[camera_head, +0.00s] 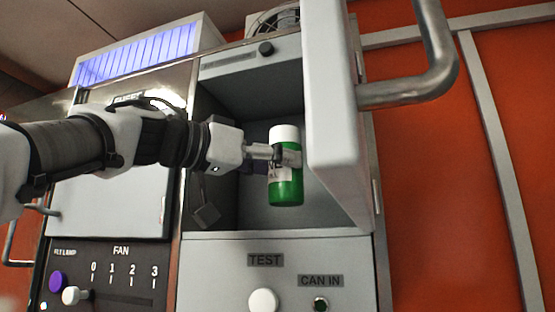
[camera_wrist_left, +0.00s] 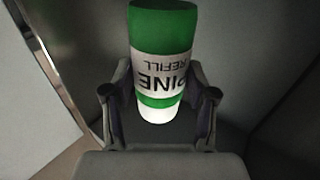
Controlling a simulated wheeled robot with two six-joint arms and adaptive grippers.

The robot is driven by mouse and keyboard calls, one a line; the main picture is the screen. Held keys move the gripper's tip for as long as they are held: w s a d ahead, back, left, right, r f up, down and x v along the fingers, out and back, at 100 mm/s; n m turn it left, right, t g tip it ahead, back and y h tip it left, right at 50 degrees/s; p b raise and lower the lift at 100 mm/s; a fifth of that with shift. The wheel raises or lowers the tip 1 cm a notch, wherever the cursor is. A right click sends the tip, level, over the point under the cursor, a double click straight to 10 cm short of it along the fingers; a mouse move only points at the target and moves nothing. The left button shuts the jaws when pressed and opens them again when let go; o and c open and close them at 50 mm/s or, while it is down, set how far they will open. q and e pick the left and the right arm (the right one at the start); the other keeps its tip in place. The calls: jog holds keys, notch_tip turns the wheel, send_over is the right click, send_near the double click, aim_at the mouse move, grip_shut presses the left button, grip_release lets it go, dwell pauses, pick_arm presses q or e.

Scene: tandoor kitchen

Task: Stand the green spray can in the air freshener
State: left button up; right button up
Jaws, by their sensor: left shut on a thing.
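The green spray can (camera_head: 286,187) has a white cap and a white label. It is upright in the opening of the air freshener (camera_head: 279,249), a grey box with an open compartment. My left gripper (camera_head: 278,153) comes in from the left and is shut on the can around its upper part. In the left wrist view the can (camera_wrist_left: 163,65) shows upside down between the fingers (camera_wrist_left: 160,100), its label reading PINE REFILL. Whether the can's base touches the compartment floor I cannot tell. My right gripper is not in view.
The open white door (camera_head: 335,110) with a metal handle (camera_head: 435,60) stands close to the right of the can. Below are a TEST button (camera_head: 263,301) and a CAN IN light (camera_head: 321,304). A fan panel (camera_head: 110,273) and a blue-lit unit (camera_head: 140,55) are at left.

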aim_at(271, 193)
pick_arm(q)
jog(key=f+b, duration=0.1)
jog(key=f, duration=0.1)
jog(key=w+f, duration=0.1)
jog(key=f, duration=0.1)
jog(key=shift+w+a+b, duration=0.1)
jog(key=shift+b, duration=0.3)
jog(key=shift+w+a+f, duration=0.1)
jog(key=shift+a, duration=0.35)
jog(key=shift+s+d+f, duration=0.1)
jog(key=shift+s+d, duration=0.15)
jog(key=shift+d, duration=0.2)
jog(key=o, duration=1.2)
jog(key=shift+o, duration=0.7)
jog(key=shift+w+a, duration=0.1)
jog(key=shift+w, duration=0.05)
jog(key=shift+a, duration=0.15)
